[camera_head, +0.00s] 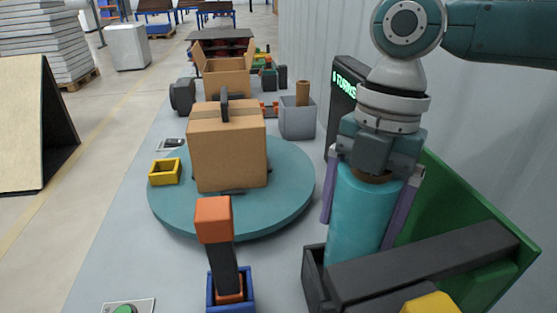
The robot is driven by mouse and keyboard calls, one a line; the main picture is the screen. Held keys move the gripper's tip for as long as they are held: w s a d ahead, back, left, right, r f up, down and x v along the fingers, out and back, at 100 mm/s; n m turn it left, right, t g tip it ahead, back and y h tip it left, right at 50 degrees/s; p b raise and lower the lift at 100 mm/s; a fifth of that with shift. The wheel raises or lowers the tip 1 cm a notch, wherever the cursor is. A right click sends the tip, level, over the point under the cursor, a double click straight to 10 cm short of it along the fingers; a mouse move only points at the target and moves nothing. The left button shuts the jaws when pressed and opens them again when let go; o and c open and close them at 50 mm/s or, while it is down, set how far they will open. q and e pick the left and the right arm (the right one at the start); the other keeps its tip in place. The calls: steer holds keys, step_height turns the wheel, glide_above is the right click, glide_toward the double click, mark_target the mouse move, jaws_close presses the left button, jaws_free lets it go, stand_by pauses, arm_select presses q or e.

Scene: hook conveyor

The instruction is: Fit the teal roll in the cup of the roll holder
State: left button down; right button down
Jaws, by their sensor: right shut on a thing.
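My right gripper (364,207) comes down from the upper right, with its two purple fingers shut on the sides of the teal roll (360,222). The roll is close to upright, with a brown core showing at its top end. Its lower end is at a dark open-topped cup (313,278), which I take to be the roll holder's cup. A dark bar beside the cup hides part of the roll's base. I cannot tell how deep the roll sits or whether it touches the cup floor. My left gripper is not in view.
A green panel (445,190) and a long dark bar (425,262) stand close right of the roll. Left are a teal turntable (290,195) with a cardboard box (228,150), and an orange-topped tool (214,220) in a blue holder. A grey bin (297,122) stands behind.

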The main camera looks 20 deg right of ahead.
mark_target(354, 240)
steer(key=shift+f, duration=0.2)
stand_by(0.6)
steer(key=shift+f+b, duration=0.55)
steer(key=shift+f, duration=0.3)
steer(key=shift+f+b, duration=0.7)
steer(key=shift+f, duration=0.4)
steer(key=shift+c, duration=0.5)
jaws_free()
steer(key=shift+o, duration=0.5)
steer(key=shift+r, duration=0.1)
